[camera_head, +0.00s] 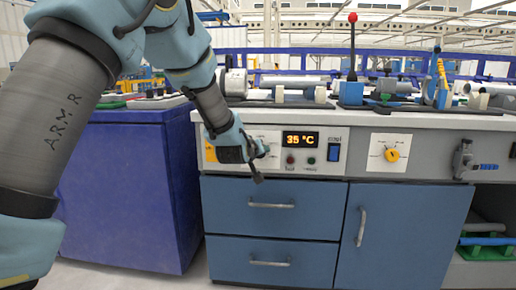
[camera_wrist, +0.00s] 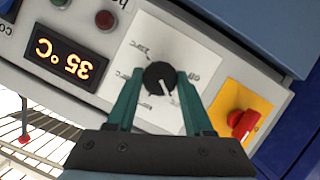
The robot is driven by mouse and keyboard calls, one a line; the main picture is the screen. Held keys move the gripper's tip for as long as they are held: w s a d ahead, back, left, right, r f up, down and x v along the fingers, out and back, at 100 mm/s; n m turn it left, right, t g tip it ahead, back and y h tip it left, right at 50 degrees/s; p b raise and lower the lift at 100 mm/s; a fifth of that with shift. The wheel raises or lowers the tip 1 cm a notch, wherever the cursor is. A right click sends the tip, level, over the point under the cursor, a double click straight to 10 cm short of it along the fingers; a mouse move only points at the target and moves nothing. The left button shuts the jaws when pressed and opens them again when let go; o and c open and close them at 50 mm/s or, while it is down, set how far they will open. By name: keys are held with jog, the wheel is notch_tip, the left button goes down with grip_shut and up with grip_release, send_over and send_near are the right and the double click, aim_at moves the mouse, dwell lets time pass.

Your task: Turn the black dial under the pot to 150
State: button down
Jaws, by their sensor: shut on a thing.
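The black dial (camera_wrist: 156,72) sits on a white label plate (camera_wrist: 188,58) in the wrist view. Its white pointer mark slants toward the lower right of that view; the small printed labels around it are hard to read. My gripper (camera_wrist: 160,76) is shut on the dial, with one green finger on each side. In the head view my gripper (camera_head: 256,166) is at the control panel's left part and hides the dial. The display (camera_head: 300,139) reads 35 °C in orange. A metal cylinder (camera_head: 236,83), possibly the pot, stands on the bench above.
A red knob (camera_wrist: 242,122) on a yellow plate is close beside my gripper. A red and a green button (camera_head: 311,160) and a blue switch (camera_head: 333,152) are to the right. A yellow dial (camera_head: 392,155) is farther right. Blue drawers (camera_head: 270,222) are below.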

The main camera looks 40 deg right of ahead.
jog(key=m+t+y+p, duration=0.1)
jog(key=m+p, duration=0.2)
jog(key=p, duration=0.3)
jog(key=m+t+y+p, duration=0.2)
jog(key=m+p, duration=0.2)
jog(key=p, duration=0.3)
jog(key=shift+s+d+r, duration=0.1)
jog(key=shift+s+d, duration=0.1)
jog(key=shift+t+p, duration=0.4)
jog(key=shift+c, duration=1.4)
grip_release()
